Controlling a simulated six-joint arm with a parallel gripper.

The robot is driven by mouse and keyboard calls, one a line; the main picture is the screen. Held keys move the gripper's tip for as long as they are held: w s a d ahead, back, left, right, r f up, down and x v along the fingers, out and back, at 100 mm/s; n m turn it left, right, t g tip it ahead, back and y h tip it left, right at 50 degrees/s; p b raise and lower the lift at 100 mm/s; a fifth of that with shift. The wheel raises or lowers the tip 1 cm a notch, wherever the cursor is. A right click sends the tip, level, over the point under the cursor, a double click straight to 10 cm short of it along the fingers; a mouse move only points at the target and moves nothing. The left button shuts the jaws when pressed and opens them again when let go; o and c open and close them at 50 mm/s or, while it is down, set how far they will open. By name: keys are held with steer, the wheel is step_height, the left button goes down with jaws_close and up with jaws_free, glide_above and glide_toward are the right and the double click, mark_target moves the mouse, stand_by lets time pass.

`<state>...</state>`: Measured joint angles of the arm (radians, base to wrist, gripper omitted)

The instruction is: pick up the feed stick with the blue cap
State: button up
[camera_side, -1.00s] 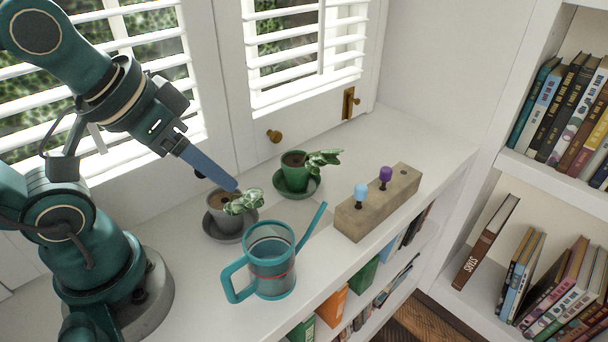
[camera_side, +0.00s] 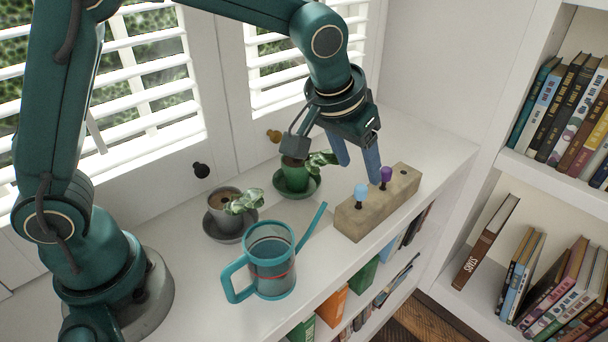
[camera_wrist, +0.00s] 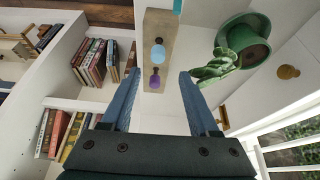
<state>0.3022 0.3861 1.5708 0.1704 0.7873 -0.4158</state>
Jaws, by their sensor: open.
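The feed stick with the blue cap (camera_side: 361,191) stands upright in the wooden block (camera_side: 350,222), left of the stick with the purple cap (camera_side: 386,174). In the wrist view the blue cap (camera_wrist: 157,54) lies beyond the purple cap (camera_wrist: 155,80), both between the lines of my two fingers. My gripper (camera_side: 358,170) is open and empty. It is above and behind the block, its blue fingers pointing down near the two caps. The wrist view also shows my gripper (camera_wrist: 154,75) apart from both sticks. The shafts are mostly hidden by the caps from the wrist.
A teal watering can (camera_side: 270,262) stands left of the block, its spout close to it. A green pot with a plant (camera_side: 291,178) and a grey pot with a plant (camera_side: 222,216) stand behind. The shelf's front edge runs close before the block.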

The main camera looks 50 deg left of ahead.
mark_target(361, 187)
steer(key=shift+s+d+f, duration=0.1)
steer(key=shift+d+f, duration=0.05)
steer(key=shift+f, duration=0.35)
steer(key=shift+d+f, duration=0.15)
steer(key=shift+f, duration=0.35)
steer(key=shift+x, duration=2.15)
jaws_close()
